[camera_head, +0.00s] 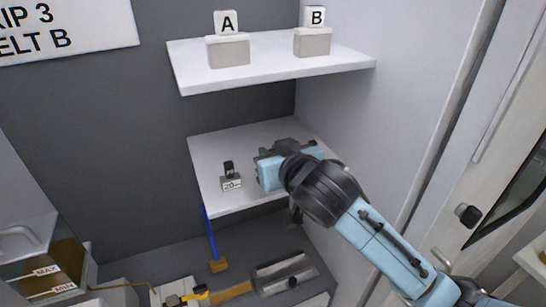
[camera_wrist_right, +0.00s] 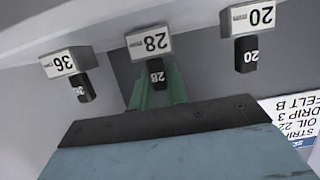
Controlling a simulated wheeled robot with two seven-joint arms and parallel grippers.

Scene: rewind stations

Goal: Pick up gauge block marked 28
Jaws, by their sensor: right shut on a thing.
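The gauge block marked 28 (camera_wrist_right: 157,75) is a small black block, in the middle of the right wrist view, against a white stand labelled 28 (camera_wrist_right: 150,43). My right gripper (camera_wrist_right: 158,88) has its green fingers on either side of this block and is shut on it. I cannot tell whether the block is clear of its stand. In the head view my right gripper (camera_head: 276,152) is over the lower shelf (camera_head: 235,147) and hides this block. My left gripper is not in view.
Black block 20 (camera_wrist_right: 246,55) and block 36 (camera_wrist_right: 83,87) flank the held block. Block 20 also shows in the head view (camera_head: 229,168). The upper shelf (camera_head: 270,73), with signs A and B, overhangs. A wall stands close on the right.

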